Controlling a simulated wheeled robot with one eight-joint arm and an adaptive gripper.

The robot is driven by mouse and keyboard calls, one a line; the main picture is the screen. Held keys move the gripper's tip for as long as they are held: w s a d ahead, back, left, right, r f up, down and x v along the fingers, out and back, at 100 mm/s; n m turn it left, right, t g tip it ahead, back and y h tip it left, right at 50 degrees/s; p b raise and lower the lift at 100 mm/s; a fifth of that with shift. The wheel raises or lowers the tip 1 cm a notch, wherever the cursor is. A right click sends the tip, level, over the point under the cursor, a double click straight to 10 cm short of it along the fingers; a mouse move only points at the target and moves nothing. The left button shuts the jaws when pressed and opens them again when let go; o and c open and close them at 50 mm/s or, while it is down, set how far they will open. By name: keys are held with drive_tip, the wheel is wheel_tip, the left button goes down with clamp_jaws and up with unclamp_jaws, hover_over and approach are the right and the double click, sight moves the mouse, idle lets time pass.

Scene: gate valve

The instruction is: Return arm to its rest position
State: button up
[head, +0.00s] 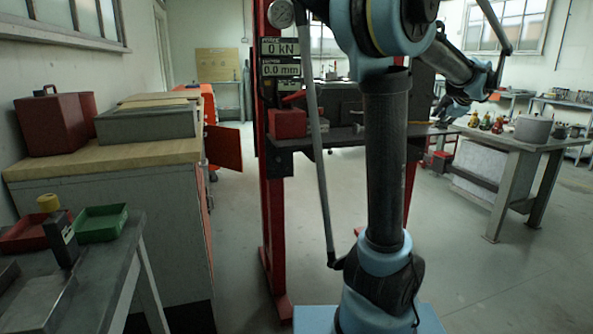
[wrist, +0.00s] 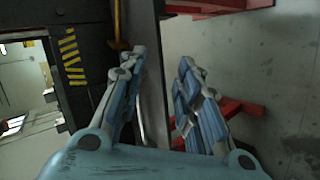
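My arm rises in the middle of the head view, bends at the top and reaches to the right. My gripper (wrist: 163,62) shows in the wrist view with its two blue and grey fingers apart and nothing between them. A grey upright post stands behind the gap, and I cannot tell how far off it is. In the head view the far end of my arm is small, near the right side of the press, and the finger state cannot be read there.
A red-framed press (head: 273,220) with a "0 kN" display (head: 280,47) stands close behind my arm. A wooden-topped cabinet (head: 110,155) and a grey bench (head: 110,270) are at left. Floor is clear at lower right.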

drive_tip(key=s+a+f+m+g+y, duration=0.1)
drive_tip(key=s+a+f+m+g, duration=0.15)
drive_tip(key=s+a+f, duration=0.65)
drive_tip(key=s+a+f+m+g+y, duration=0.15)
drive_tip(key=a+f+m, duration=0.25)
drive_tip(key=a, duration=1.1)
drive_tip(key=s+a+f+m+g+h, duration=0.1)
drive_tip(key=s+a+f+m, duration=0.3)
drive_tip(key=s+f, duration=0.4)
drive_tip(key=s+a+f+m+g+h, duration=0.1)
drive_tip(key=s+a+f+m+g, duration=0.2)
drive_tip(key=s+f, duration=0.6)
drive_tip(key=s+a+m, duration=0.1)
drive_tip(key=s+m, duration=0.1)
drive_tip(key=s, duration=0.1)
drive_tip(key=shift+s+a, duration=0.2)
drive_tip(key=shift+s, duration=0.1)
drive_tip(key=shift+m, duration=0.25)
